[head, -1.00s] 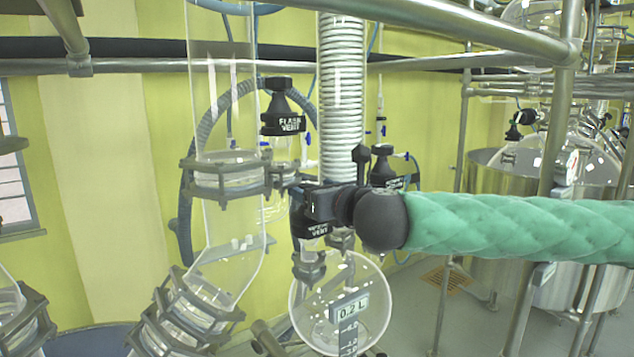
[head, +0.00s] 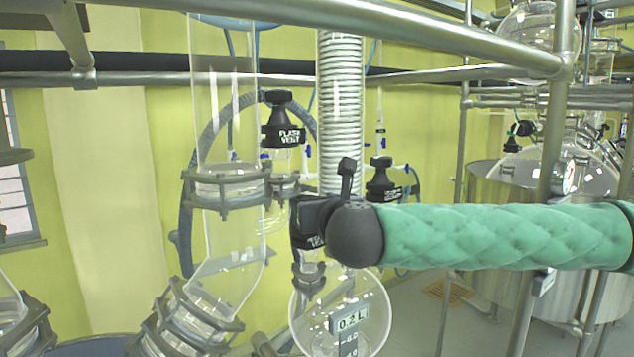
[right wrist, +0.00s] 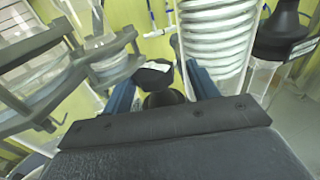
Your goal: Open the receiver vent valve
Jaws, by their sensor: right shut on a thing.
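The receiver vent valve has a black knob (head: 310,240) with a partly covered white label. It sits above the round glass receiver flask (head: 343,312) in the middle of the head view. My right gripper (head: 315,212) comes in from the right and is shut on this knob. My dark wrist hides part of the knob. In the right wrist view, the blue fingers of my right gripper (right wrist: 165,90) stand on both sides of the dark knob (right wrist: 165,99). My left gripper is not in view.
The flask vent knob (head: 284,122) hangs behind and above. A white coiled condenser (head: 340,95) stands close behind my gripper, with another black knob (head: 382,180) to its right. A glass tube (head: 225,110) stands left. A metal rail (head: 400,28) crosses above my arm.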

